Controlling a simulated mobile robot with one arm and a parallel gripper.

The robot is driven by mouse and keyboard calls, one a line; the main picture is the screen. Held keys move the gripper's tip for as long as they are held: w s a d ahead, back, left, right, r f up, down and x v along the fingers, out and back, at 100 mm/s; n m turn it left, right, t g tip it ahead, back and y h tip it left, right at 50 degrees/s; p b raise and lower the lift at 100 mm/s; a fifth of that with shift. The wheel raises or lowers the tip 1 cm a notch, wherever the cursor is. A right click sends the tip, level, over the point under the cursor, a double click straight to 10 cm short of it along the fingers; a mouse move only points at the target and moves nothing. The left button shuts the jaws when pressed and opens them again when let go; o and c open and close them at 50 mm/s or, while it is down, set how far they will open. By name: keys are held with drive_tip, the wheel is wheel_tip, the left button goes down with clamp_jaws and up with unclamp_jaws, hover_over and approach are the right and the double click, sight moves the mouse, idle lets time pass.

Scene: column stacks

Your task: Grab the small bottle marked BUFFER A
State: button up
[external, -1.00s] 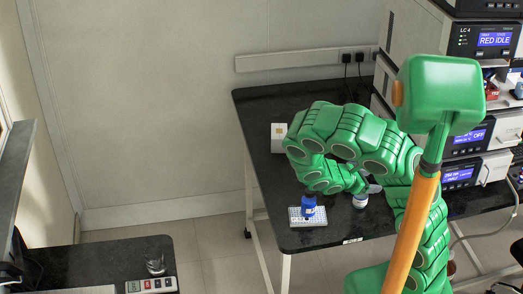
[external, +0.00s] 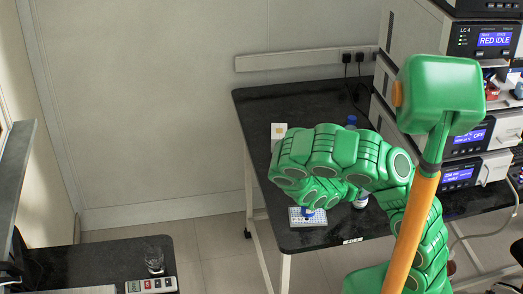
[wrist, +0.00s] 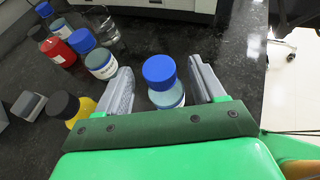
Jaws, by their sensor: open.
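A small bottle with a blue cap (wrist: 160,72) stands between the two grey fingers of my gripper (wrist: 161,66) in the wrist view. The fingers are open, with a gap on each side. The bottle's lower part is hidden by my gripper's front edge, and no marking on it can be read. In the external view a blue item (external: 309,212) shows at the white rack, mostly hidden under my arm. My gripper is hidden there by my arm links. I cannot tell which bottle is marked BUFFER A.
In the wrist view a labelled blue-capped bottle (wrist: 102,64), a red bottle (wrist: 57,53), a yellow bottle (wrist: 86,106) and a clear glass (wrist: 109,37) stand to the left. The white rack (external: 296,221) lies near the black bench's front edge. Instruments line its right side.

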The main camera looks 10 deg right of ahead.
drive_tip(key=shift+x, duration=2.3)
drive_tip(key=shift+f, duration=0.1)
drive_tip(key=shift+c, duration=0.5)
clamp_jaws()
wheel_tip(320, 180, up, 10)
